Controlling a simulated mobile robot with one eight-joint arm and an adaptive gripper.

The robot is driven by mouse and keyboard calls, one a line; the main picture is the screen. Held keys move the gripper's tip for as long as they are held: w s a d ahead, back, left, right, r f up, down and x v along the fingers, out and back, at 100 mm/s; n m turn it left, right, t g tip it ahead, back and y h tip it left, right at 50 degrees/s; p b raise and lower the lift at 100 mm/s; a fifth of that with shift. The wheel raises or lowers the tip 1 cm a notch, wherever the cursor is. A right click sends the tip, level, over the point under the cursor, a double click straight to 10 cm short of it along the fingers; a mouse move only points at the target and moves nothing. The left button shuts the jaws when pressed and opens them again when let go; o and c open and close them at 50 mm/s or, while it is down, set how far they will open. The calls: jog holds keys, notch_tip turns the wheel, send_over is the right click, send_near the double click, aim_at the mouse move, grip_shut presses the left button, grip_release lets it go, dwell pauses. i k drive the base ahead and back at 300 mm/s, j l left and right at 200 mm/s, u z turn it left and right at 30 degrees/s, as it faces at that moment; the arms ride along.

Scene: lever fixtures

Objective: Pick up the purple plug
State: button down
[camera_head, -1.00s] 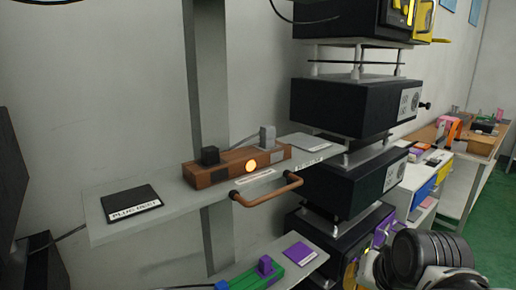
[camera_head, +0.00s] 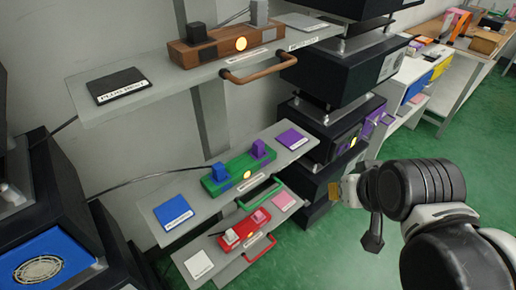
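The purple plug (camera_head: 259,150) stands upright on the right end of a green block (camera_head: 238,175), on the middle shelf. A flat purple pad (camera_head: 292,139) lies to the right of the plug. My gripper (camera_head: 350,191) is at the end of my arm, right of the shelf and apart from the plug. I cannot tell whether its fingers are open or shut.
The shelf above holds a brown block (camera_head: 208,48) with dark and grey plugs and a protruding handle (camera_head: 262,69). The lower shelf holds a red block (camera_head: 244,231). A blue pad (camera_head: 173,213) lies at left. Black boxes (camera_head: 338,69) stack behind. Green floor is clear at right.

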aim_at(259, 147)
jog(key=k+j+z, duration=0.1)
jog(key=j+z, duration=0.25)
jog(key=z, duration=0.15)
jog(key=k+j+z, duration=0.15)
jog(key=j+z, duration=0.15)
jog(key=z, duration=0.15)
